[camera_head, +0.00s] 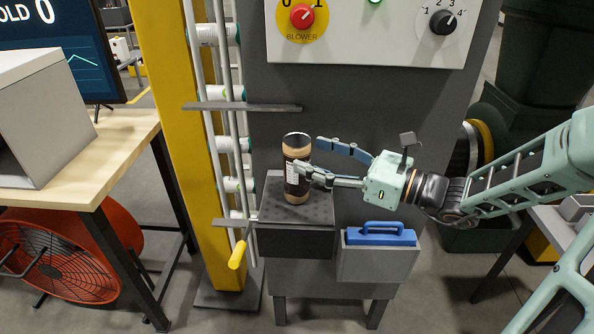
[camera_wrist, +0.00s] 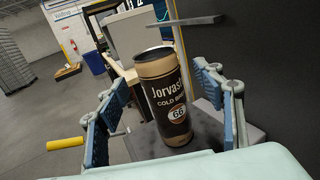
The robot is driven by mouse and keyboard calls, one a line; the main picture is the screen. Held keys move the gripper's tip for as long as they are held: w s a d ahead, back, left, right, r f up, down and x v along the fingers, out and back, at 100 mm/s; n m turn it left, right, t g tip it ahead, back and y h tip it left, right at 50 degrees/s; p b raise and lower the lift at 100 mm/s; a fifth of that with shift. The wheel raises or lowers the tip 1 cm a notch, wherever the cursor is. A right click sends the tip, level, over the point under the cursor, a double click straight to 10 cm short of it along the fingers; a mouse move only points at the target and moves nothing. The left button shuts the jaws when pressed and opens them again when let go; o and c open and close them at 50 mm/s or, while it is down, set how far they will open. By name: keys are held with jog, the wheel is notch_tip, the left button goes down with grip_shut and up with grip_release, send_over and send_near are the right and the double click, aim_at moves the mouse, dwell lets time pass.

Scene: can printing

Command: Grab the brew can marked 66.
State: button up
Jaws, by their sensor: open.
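The brew can (camera_head: 297,170) is dark brown with tan bands and stands upright on a dark perforated stand (camera_head: 262,212) in the head view. In the wrist view the can (camera_wrist: 164,97) shows the number 66 on a round mark under the words "Jorvas..." and "COLD B...". My gripper (camera_head: 314,155) comes from the right with its fingers apart. In the wrist view one finger of my gripper (camera_wrist: 168,108) is on each side of the can. The can stands between or just beyond the fingertips; I cannot tell whether either finger touches it.
A rack of white cans (camera_head: 232,145) on rails stands left of the stand, with a yellow handle (camera_head: 237,255) below. A blue-handled box (camera_head: 380,250) hangs at the stand's right. A control panel (camera_head: 365,25) is above. A wooden table (camera_head: 110,160) is at the left.

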aim_at(296, 149)
jog(key=x, duration=0.5)
jog(key=shift+s, duration=0.1)
jog(key=c, duration=0.9)
jog(key=shift+c, duration=0.2)
jog(key=shift+r, duration=0.15)
